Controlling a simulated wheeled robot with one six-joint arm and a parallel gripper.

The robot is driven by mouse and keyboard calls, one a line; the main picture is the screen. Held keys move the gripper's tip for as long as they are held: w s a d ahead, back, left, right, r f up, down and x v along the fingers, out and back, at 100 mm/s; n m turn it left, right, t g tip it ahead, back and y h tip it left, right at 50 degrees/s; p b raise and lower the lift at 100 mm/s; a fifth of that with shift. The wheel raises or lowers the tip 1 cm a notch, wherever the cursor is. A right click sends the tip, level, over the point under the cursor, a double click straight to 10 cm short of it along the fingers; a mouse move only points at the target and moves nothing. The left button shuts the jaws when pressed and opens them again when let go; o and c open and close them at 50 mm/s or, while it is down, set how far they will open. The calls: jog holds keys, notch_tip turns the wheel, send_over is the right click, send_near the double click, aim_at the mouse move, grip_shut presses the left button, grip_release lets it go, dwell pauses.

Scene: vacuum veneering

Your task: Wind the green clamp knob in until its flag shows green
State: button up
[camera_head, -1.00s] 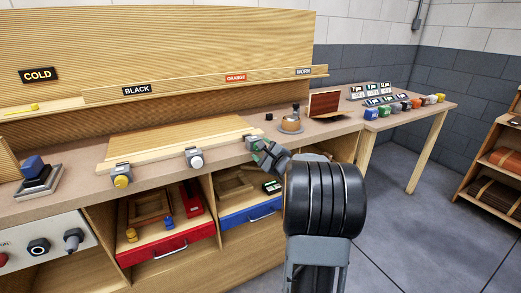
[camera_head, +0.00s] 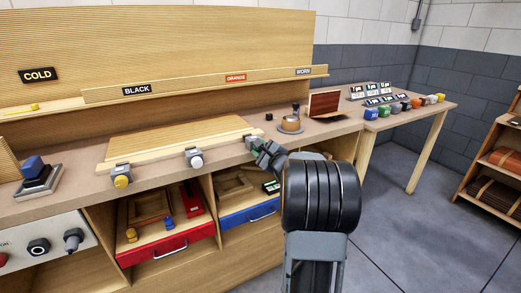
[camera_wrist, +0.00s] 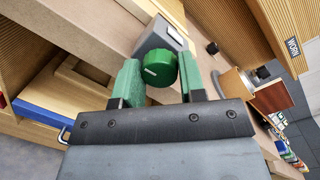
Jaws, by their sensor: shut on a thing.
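The green clamp knob (camera_wrist: 160,68) shows in the wrist view between the two green fingers of my gripper (camera_wrist: 161,78), with a pale mark on its face. My gripper is shut on it. The knob sits on a grey clamp block (camera_wrist: 152,39) at the bench edge. A small whitish plate (camera_wrist: 175,35) shows on the block; I cannot tell whether it is the flag, and no green shows on it. In the head view my gripper (camera_head: 264,152) is at the bench's front edge, and it mostly hides the green knob.
Clamps with a yellow knob (camera_head: 121,180) and a white knob (camera_head: 196,161) stand left along the same edge. Below are an open red drawer (camera_head: 165,247) and a blue drawer (camera_head: 250,212). A round wooden-topped device (camera_head: 290,124) stands on the bench to the right.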

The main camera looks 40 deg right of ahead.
jog(key=shift+f+m+b, duration=0.2)
jog(key=shift+m+b, duration=0.4)
jog(key=shift+b, duration=0.1)
jog(key=shift+c, duration=0.3)
jog(key=shift+r+m, duration=0.2)
jog(key=shift+m, duration=0.4)
jog(key=o, duration=0.9)
jog(key=s, duration=1.3)
jog(key=shift+s+a+f, duration=0.15)
jog(key=shift+s+a, duration=0.1)
jog(key=shift+s, duration=0.15)
